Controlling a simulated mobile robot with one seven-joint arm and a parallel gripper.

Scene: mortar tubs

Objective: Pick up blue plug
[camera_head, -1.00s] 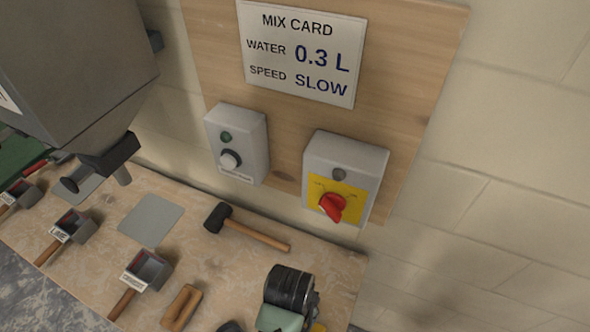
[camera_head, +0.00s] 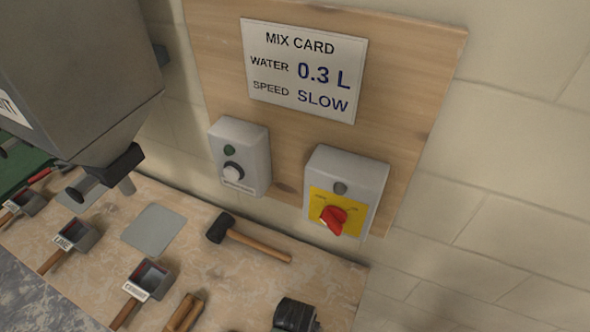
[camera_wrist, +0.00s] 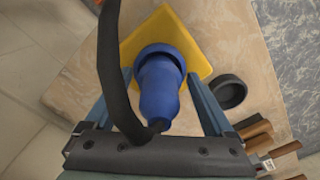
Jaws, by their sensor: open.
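The blue plug (camera_wrist: 160,85) shows in the wrist view, with a round, wider collar at its far end and a narrower end toward my gripper. It is over a yellow square plate (camera_wrist: 192,40) on the bench. A thick black cable (camera_wrist: 108,65) curves down the left and ends at the plug's near end. My gripper (camera_wrist: 160,76) is open, with one blue-grey finger on each side of the plug. Small gaps seem to show beside it; contact cannot be told. The plug is not in the head view.
A black ring (camera_wrist: 228,92) lies right of the plate, near wooden handles (camera_wrist: 280,150). In the head view, a mallet (camera_head: 250,240), a grey plate (camera_head: 153,229) and several scoops lie on the bench (camera_head: 330,285). Two control boxes (camera_head: 345,190) hang on the wall board (camera_head: 405,80).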

